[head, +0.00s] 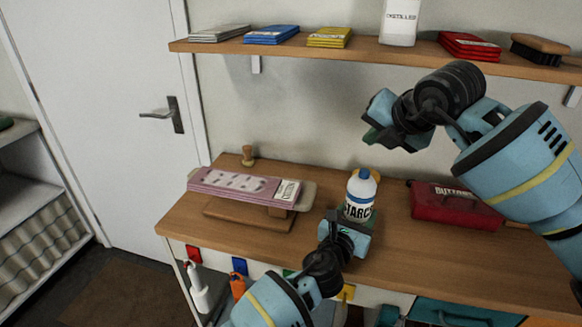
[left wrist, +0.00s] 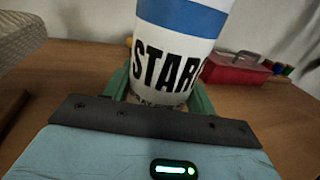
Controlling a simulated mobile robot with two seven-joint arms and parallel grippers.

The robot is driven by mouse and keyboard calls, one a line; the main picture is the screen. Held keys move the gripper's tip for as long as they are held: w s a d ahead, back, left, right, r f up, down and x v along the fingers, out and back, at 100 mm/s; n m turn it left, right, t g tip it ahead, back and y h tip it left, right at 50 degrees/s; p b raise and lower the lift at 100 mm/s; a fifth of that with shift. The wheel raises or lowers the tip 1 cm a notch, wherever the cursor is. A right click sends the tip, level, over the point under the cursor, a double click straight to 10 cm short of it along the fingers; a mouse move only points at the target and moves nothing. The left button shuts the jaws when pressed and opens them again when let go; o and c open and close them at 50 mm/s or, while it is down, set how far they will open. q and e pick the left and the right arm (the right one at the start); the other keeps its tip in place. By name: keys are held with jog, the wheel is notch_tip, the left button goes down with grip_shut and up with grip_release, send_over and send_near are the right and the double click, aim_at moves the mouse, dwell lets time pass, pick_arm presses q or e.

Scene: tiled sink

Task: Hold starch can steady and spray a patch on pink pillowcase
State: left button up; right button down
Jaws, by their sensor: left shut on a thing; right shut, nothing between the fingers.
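The starch can (head: 360,194) is white with a blue band and cap and black lettering, and stands upright at the table's middle. My left gripper (head: 347,225) is shut on its lower part; the left wrist view shows the can (left wrist: 178,60) between the green fingers. The pink pillowcase (head: 232,184) lies flat on a small padded board (head: 303,199) on a wooden base, left of the can. White patches and a white label show on the pillowcase. My right gripper (head: 372,120) is shut and empty, raised above and slightly right of the can, apart from it.
A red button box (head: 455,206) sits right of the can. A wooden stamp-like knob (head: 248,156) stands behind the pillowcase. A wall shelf (head: 330,49) above holds folded cloths, a white bottle (head: 401,22) and a brush (head: 539,47). The table (head: 400,255) is clear in front.

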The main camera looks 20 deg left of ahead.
dwell(0.4)
pick_arm(q)
jog(key=o, duration=1.3)
jog(key=shift+o, duration=0.2)
jog(key=v, duration=1.2)
